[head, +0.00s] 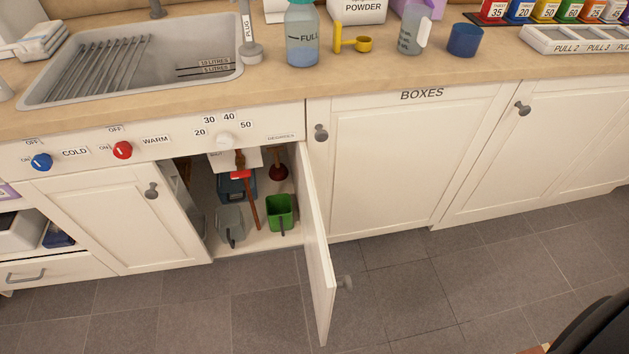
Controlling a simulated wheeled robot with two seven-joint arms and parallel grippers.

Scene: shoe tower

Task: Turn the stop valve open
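Inside the open cupboard below the sink, a small red lever (241,174) sits crosswise on a copper-brown pipe (250,205). It looks like the stop valve, with its handle roughly horizontal, across the pipe. A white label (220,158) is behind it to the left, its text too small to read surely. The cupboard door (316,240) is swung open toward the floor. Neither of my grippers is in view.
Inside the cupboard are a green bucket (280,212), a grey bucket (231,224) and a plunger (278,171). Above are a blue COLD knob (41,162), a red WARM knob (122,150) and a white dial (224,141). The floor (400,285) right of the door is clear.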

